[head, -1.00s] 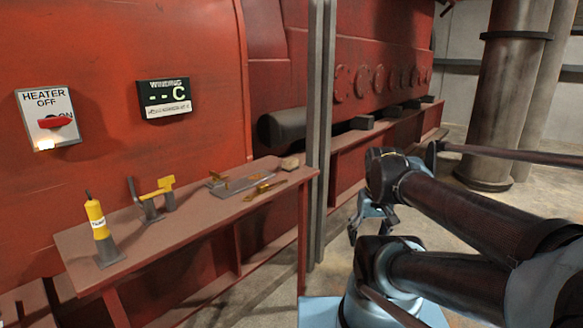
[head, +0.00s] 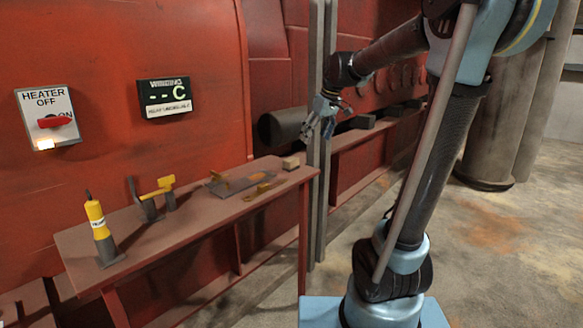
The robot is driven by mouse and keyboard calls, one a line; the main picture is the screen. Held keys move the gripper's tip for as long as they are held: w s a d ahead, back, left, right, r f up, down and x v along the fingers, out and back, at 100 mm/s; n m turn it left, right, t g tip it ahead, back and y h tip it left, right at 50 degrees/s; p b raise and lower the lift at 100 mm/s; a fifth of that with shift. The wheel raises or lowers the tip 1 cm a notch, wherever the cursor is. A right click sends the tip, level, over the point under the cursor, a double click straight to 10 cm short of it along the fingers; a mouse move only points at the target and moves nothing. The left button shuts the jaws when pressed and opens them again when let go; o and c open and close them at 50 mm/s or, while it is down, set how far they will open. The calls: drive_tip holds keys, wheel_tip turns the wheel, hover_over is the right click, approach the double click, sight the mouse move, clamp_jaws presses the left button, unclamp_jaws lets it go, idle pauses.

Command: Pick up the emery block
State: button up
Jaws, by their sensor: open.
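A small tan block (head: 291,162), which looks like the emery block, lies at the far right end of the red-brown bench (head: 130,232). My gripper (head: 318,130) is open and empty. In the picture it is above and a little to the right of the block, in front of the grey post. It is apart from the block, with its fingers pointing down. How far it is from the block in depth I cannot tell. Nothing hides the block.
A grey plate (head: 232,186) and a yellow tool (head: 262,188) lie left of the block. A yellow-handled tool on a stand (head: 157,190) and a yellow cylinder (head: 96,218) stand further left. A grey post (head: 313,210) rises beside the bench's right end.

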drive_tip(key=w+a+r+n, duration=0.2)
drive_tip(key=w+a, duration=0.3)
drive_tip(key=w, duration=0.2)
hover_over(291, 159)
drive_tip(key=s+d, duration=0.1)
drive_tip(key=shift+y, duration=0.3)
drive_tip(key=f, duration=1)
drive_tip(key=shift+d, duration=0.2)
drive_tip(key=shift+d+x, duration=0.1)
drive_tip(key=shift+x, duration=1.5)
drive_tip(key=shift+d+x, duration=0.15)
drive_tip(key=shift+x, duration=1.5)
drive_tip(key=shift+f, duration=0.1)
drive_tip(key=c, duration=1.3)
wheel_tip(291, 159, up, 10)
drive_tip(key=shift+r, duration=0.1)
